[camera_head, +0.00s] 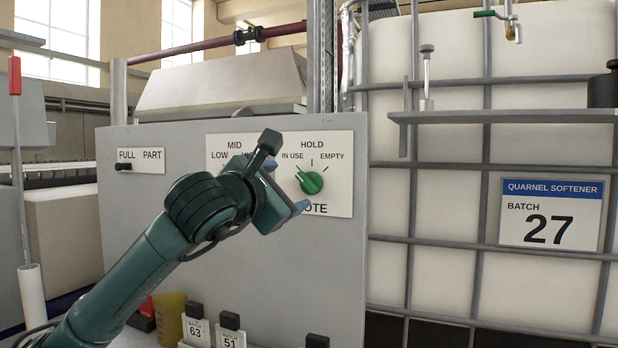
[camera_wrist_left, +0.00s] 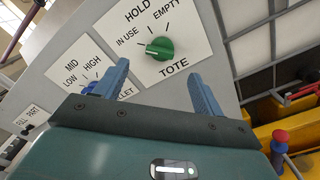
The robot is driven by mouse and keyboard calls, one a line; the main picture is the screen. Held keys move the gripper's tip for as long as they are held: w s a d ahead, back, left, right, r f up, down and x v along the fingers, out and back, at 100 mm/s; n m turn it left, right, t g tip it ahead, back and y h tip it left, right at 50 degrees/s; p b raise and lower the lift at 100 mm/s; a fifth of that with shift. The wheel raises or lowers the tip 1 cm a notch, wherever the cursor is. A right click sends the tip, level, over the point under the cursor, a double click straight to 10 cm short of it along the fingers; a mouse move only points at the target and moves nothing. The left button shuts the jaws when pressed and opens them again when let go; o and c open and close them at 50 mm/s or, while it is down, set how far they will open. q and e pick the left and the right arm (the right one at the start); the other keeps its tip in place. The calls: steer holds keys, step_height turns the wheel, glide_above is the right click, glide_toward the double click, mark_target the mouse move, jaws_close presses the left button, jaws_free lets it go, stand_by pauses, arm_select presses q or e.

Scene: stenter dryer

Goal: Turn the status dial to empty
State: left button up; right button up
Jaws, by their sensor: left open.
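The status dial is a round green knob (camera_head: 310,182) on the white TOTE plate (camera_head: 340,196), marked IN USE, HOLD and EMPTY. In the left wrist view the knob (camera_wrist_left: 159,48) has its pale mark on the left, towards IN USE. My left gripper (camera_head: 286,186) is open in front of the panel, just left of the knob in the head view. In the left wrist view its blue fingers (camera_wrist_left: 160,72) are spread below the knob, one to each side, and do not appear to touch it. My right gripper is not in view.
A blue knob (camera_wrist_left: 90,88) on the LOW, MID, HIGH plate lies left of the green one. A FULL/PART switch (camera_head: 124,167) is farther left. A caged white tote labelled batch 27 (camera_head: 550,225) and a shelf (camera_head: 500,117) stand right. Batch tags (camera_head: 228,340) sit below.

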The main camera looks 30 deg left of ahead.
mark_target(307, 180)
arm_select(q)
steer(key=w+p, duration=0.1)
steer(key=w, duration=0.3)
steer(key=w+p, duration=0.1)
steer(key=w, duration=0.3)
steer(key=shift+a+r+p, duration=0.1)
steer(key=shift+a+p, duration=0.1)
steer(key=shift+p, duration=0.2)
steer(key=shift+w, duration=0.75)
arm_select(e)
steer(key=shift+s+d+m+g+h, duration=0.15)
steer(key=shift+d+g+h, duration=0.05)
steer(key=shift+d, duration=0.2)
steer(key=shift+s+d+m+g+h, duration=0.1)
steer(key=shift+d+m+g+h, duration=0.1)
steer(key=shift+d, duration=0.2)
arm_select(q)
steer(key=shift+c, duration=0.2)
steer(key=c, duration=0.9)
